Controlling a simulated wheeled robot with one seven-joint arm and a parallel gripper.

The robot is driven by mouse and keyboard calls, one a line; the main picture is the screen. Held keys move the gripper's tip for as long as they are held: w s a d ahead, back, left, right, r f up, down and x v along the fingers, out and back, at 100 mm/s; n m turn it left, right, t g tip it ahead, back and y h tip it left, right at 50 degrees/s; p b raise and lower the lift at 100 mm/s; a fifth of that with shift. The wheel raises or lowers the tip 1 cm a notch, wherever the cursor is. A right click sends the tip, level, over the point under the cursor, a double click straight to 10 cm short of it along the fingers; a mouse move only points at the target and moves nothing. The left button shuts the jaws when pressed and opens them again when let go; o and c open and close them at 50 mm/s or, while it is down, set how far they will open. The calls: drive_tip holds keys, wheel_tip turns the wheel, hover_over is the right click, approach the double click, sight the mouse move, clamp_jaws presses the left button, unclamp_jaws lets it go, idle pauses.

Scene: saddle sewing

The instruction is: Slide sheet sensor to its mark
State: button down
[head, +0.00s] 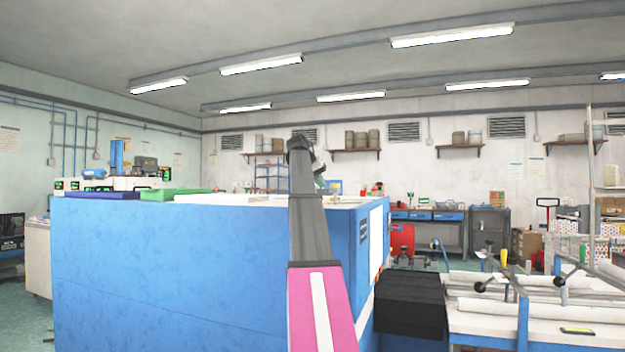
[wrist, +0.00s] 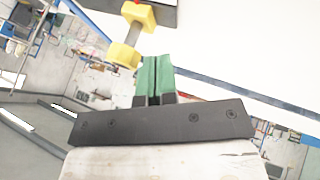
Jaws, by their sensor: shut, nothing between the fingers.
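My gripper (wrist: 157,62) shows in the wrist view with its two green fingers pressed together and nothing between them. Just beyond the fingertips and to their left is a part with two yellow blocks (wrist: 123,55) joined by a grey rod. It may be the sheet sensor, but I cannot be sure. The fingers appear apart from it, though the depth is hard to judge. In the head view my arm reaches over the blue machine (head: 180,265), and the sensor cannot be made out there. I cannot identify the mark in either view.
A dark panel (wrist: 162,17) lies beside the yellow blocks, next to a broad white surface (wrist: 235,50) with a dark blue edge line. Green (head: 175,194) and white sheets lie on the machine's top. A table with white rolls (head: 540,310) stands at the right.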

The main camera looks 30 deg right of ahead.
drive_tip(key=shift+s+d, duration=0.45)
drive_tip(key=shift+d, duration=0.2)
drive_tip(key=s+d, duration=0.2)
drive_tip(key=shift+s+d, duration=0.1)
drive_tip(key=shift+s, duration=0.2)
drive_tip(key=shift+w, duration=0.1)
